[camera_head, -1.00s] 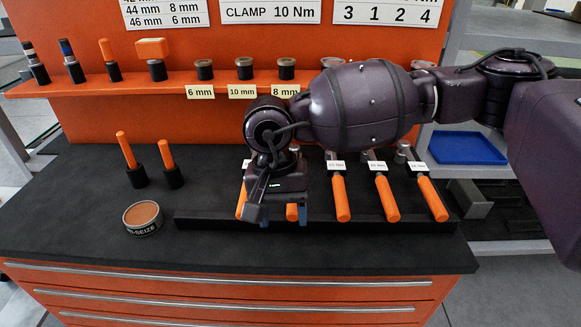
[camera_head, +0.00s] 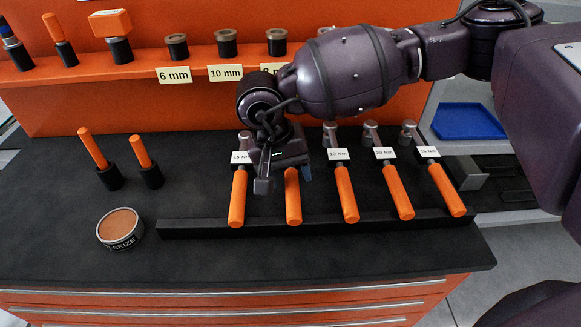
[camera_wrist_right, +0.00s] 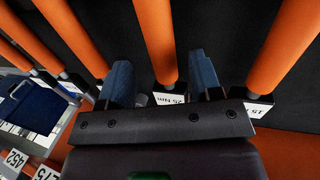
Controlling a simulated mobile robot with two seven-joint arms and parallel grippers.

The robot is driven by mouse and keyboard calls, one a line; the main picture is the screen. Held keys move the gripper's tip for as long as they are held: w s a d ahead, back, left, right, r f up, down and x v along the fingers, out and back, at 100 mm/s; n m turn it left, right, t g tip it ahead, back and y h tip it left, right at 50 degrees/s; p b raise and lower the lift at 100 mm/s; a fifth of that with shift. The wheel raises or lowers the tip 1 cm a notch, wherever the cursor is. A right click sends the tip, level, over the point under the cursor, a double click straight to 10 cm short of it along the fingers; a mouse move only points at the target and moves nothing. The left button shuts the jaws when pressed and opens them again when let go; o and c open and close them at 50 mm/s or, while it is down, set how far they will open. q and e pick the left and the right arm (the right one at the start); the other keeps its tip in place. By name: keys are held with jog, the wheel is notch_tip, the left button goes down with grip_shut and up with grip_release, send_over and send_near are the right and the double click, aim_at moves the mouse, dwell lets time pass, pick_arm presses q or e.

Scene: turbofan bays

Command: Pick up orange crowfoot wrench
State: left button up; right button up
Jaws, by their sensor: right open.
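Several orange-handled wrenches with grey heads and white tags lie side by side on the bench rack. Which one is the crowfoot wrench I cannot tell. My right gripper (camera_head: 285,178) is over the second from the left (camera_head: 293,200), hiding its head and tag. In the right wrist view, my open blue fingers (camera_wrist_right: 163,80) stand on either side of one orange handle (camera_wrist_right: 157,35), near its tag (camera_wrist_right: 170,98). Two smaller orange-handled tools (camera_head: 93,148) (camera_head: 140,152) stand in black holders at left. My left gripper is not in view.
A black rail (camera_head: 190,228) runs under the handle ends. A round tin (camera_head: 120,229) stands at the left of the bench. An orange shelf (camera_head: 140,70) with sockets and tools is behind. A blue tray (camera_head: 467,121) lies at right. The bench front is clear.

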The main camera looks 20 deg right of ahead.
jog(key=shift+x, duration=2.65)
jog(key=shift+w, duration=0.3)
grip_shut()
